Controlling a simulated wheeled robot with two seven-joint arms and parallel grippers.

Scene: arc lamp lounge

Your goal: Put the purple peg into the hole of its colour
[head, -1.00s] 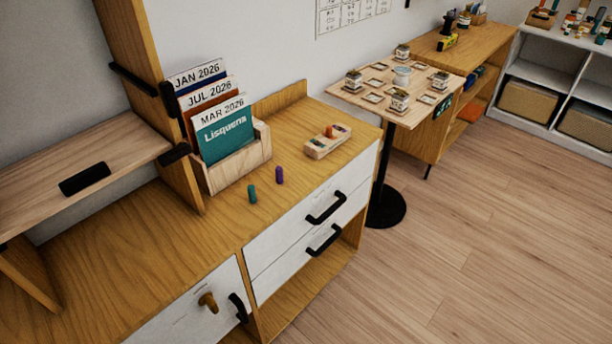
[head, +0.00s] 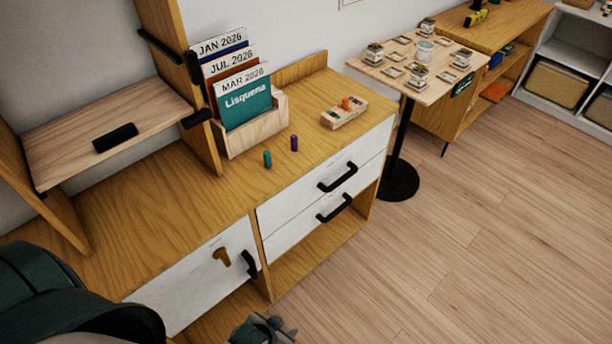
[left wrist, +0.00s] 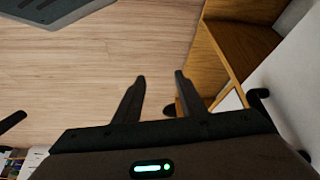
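The purple peg (head: 294,143) stands upright on the wooden cabinet top (head: 150,205), with a teal peg (head: 267,159) upright to its left. The wooden peg block (head: 344,113) lies farther back to the right, with an orange peg (head: 347,103) in it. Its other holes are too small to tell their colours. My left gripper (head: 264,330) shows at the bottom edge of the head view, low in front of the cabinet and well apart from the pegs. In the left wrist view its two fingers (left wrist: 158,82) are spread with nothing between them. My right gripper is out of view.
A wooden holder (head: 256,134) with dated folders stands behind the pegs. A shelf unit (head: 110,120) rises at the left. Black handles (head: 337,177) stick out of the cabinet front. A small table (head: 425,80) with jars stands at the right. The cabinet top around the pegs is clear.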

